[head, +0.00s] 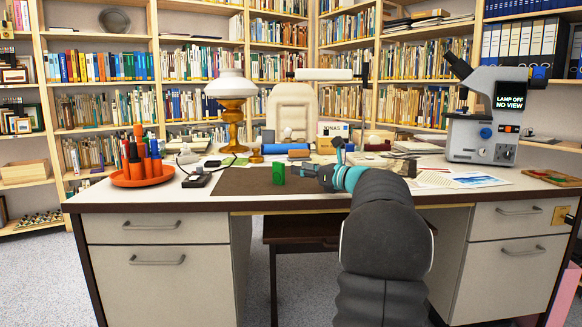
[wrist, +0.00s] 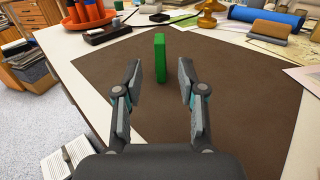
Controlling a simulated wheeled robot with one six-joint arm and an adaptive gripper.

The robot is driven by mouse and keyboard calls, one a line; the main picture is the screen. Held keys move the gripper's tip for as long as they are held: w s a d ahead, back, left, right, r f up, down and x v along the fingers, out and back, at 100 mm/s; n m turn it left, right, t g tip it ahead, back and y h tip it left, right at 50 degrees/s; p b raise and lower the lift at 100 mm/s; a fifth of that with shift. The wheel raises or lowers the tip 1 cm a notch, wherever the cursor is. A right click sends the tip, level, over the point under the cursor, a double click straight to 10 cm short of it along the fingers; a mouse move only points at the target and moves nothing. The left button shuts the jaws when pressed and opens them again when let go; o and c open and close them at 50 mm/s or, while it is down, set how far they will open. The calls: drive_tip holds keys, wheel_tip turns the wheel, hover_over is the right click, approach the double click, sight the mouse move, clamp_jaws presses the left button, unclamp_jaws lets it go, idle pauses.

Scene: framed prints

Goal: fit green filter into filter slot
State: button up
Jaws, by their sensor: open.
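The green filter (head: 279,173) is a small upright green block on the brown desk mat (head: 235,184). In the wrist view the filter (wrist: 160,58) stands on edge, ahead of and between my fingertips. My gripper (wrist: 160,82) is open and empty, its two fingers apart and not touching the filter. In the head view my gripper (head: 300,170) is just right of the filter, and my arm reaches in from the front. A microscope (head: 481,125) stands at the desk's right end, its screen reading "LAMP OFF NO VIEW". I cannot make out the filter slot on it.
An orange tray (head: 143,181) with bottles stands at the desk's left. An oil lamp (head: 232,110) and a blue roll (head: 274,149) stand behind the mat. Papers (head: 460,180) lie at right. The mat around the filter is clear.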

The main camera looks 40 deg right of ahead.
drive_tip(key=shift+v, duration=0.85)
